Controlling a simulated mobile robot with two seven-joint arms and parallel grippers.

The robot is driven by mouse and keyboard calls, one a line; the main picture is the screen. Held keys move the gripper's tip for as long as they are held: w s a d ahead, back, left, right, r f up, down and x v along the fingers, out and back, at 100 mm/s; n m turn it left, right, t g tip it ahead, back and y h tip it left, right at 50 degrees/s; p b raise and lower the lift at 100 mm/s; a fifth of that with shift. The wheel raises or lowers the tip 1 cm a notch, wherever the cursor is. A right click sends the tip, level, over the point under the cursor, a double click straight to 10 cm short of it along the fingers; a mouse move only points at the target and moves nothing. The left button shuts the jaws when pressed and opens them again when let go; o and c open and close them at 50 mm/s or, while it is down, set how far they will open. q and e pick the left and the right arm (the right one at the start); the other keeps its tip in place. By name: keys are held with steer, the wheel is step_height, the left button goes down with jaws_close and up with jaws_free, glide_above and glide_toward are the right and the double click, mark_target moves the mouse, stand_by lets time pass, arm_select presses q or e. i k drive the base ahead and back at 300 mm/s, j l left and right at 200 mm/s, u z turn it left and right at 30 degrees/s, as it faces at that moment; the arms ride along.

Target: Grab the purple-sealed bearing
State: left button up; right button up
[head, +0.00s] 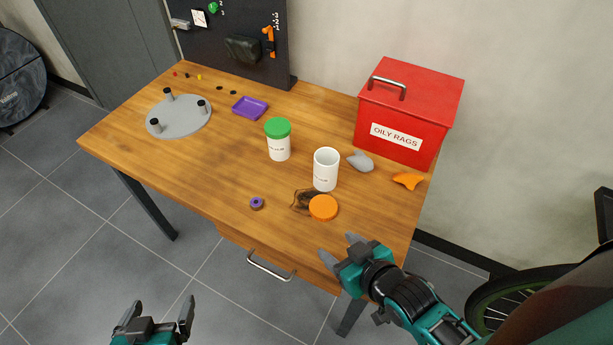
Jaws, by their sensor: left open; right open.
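The purple-sealed bearing (257,203) is a small purple ring with a dark centre. It lies on the wooden table (215,180) near the front edge, left of the orange lid. My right gripper (341,250) is open and empty at the front right edge of the table, to the right of the bearing and nearer to me. My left gripper (158,308) is open and empty in front of the table, low in the picture, to the left of the bearing and well apart from it.
An orange lid (323,207) lies beside a dark stain, near an open white jar (326,170) and a green-lidded jar (278,140). A red oily-rags bin (408,110), purple tray (250,107) and grey round plate with posts (180,118) stand further back. The front left tabletop is clear.

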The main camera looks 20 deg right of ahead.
mark_target(255, 203)
steer(key=j+z, duration=0.15)
steer(key=z, duration=0.35)
steer(key=i+j+z, duration=0.1)
steer(key=j+z, duration=0.15)
steer(key=j, duration=0.2)
steer(key=j+z, duration=0.25)
steer(key=j, duration=0.2)
steer(key=j+z, duration=0.15)
steer(key=j, duration=1.55)
steer(key=k, duration=0.05)
